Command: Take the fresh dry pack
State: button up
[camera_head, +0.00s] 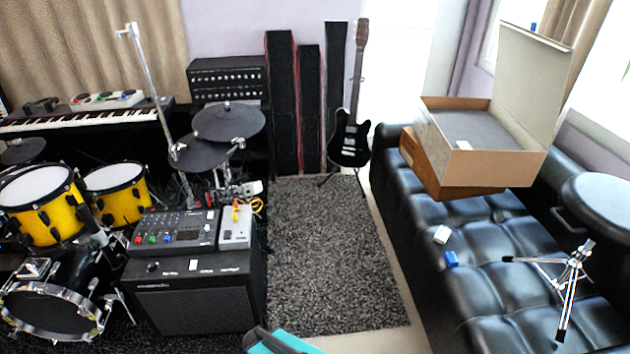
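No pack can be clearly told as the fresh dry pack. A small white packet-like item (442,234) lies on the black sofa seat. A small blue item (451,259) lies just in front of it, apart from it. Both are too small to read. Another small white piece (193,265) is on top of the black amplifier (200,305). A small white patch (463,145) shows at the front of the open cardboard box (490,165). My gripper's fingers are not in view.
Yellow drums (120,205), cymbal pads and a keyboard (80,117) crowd the left. The grey rug (335,265) is clear. A guitar (349,140) stands behind.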

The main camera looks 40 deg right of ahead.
aim_at(452, 260)
jog(key=z, duration=0.75)
jog(key=i, duration=0.85)
jog(key=z, duration=4.05)
jog(key=i, duration=0.1)
jog(key=u, duration=3.3)
jog(key=k, duration=0.45)
jog(key=z, duration=0.1)
